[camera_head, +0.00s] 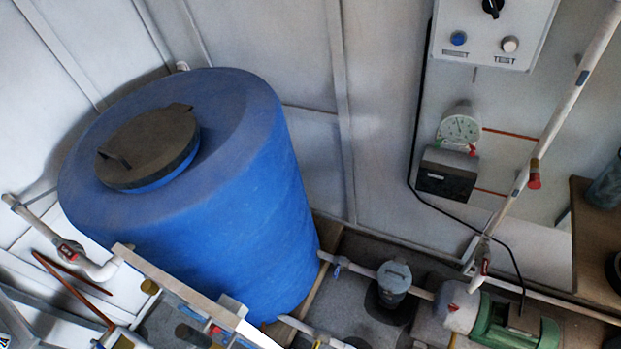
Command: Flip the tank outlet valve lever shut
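The big blue tank (250,200) stands tilted in the picture at left of centre, with a dark round lid (148,148) on top. A pale outlet pipe (360,269) leaves its lower right side and runs to a small grey lidded housing (394,280). A small bluish valve lever (337,266) sits on this pipe close to the tank. It is too small to tell whether the lever lies along the pipe or across it. My gripper does not show in this view, so nothing is seen touching the lever.
A pump with a green casing (515,325) stands at the lower right. Red-handled valves sit on the left pipe (70,250) and on the slanting right pipe (534,172). A pale frame (190,292) crosses the lower left. A control box (490,30) hangs on the wall.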

